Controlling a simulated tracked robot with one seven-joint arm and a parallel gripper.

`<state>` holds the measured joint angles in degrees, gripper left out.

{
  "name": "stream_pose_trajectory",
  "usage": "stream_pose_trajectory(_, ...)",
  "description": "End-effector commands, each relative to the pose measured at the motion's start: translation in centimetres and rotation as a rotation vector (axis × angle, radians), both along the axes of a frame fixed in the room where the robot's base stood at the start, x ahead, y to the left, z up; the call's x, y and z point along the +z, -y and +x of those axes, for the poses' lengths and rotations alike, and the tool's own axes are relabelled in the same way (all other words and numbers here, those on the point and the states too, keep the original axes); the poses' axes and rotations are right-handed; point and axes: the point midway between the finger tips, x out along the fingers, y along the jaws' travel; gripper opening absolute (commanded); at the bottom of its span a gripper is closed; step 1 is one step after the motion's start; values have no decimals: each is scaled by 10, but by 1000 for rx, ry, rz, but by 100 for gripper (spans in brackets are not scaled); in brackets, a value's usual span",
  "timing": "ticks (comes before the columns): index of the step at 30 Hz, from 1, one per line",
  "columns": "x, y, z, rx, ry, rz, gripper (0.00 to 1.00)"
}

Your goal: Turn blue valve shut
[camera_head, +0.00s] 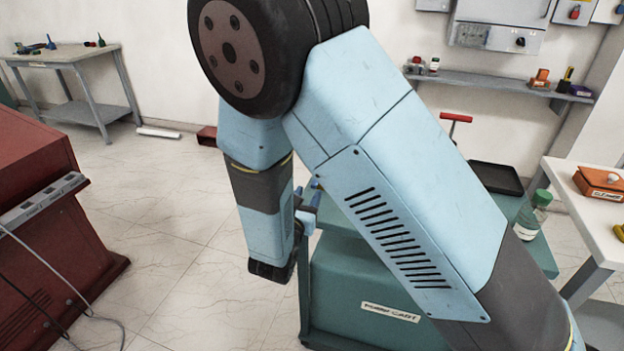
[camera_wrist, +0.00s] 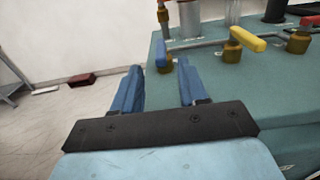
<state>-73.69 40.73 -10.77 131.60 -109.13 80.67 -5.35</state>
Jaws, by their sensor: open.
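In the wrist view a small blue handle (camera_wrist: 161,53), which I take for the blue valve, sits above a brass fitting at the left edge of the green cart top (camera_wrist: 215,80). My gripper (camera_wrist: 158,70) is open, with its two blue fingers pointing toward this valve. The handle shows in the gap between the fingertips, and nothing is held. How far the fingertips are from the handle I cannot tell. In the head view my gripper (camera_head: 308,200) is partly hidden behind my arm, beside the cart's left edge. The blue valve is hidden there.
A yellow handle (camera_wrist: 248,39) on a pipe and a red handle (camera_wrist: 311,20) stand to the right on the cart. In the head view a green bottle (camera_head: 532,215) and a black tray (camera_head: 496,178) are at the right. A red cabinet (camera_head: 50,215) stands left; the floor between is clear.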

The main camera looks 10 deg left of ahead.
Motion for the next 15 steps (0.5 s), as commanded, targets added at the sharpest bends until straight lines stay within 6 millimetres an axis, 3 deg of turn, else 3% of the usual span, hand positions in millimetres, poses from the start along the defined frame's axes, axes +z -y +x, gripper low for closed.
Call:
stream_pose_trajectory(9, 0, 5, 54, -2, 0, 0, 43)
stream_pose_trajectory(15, 0, 6, 74, -1, 0, 0, 43)
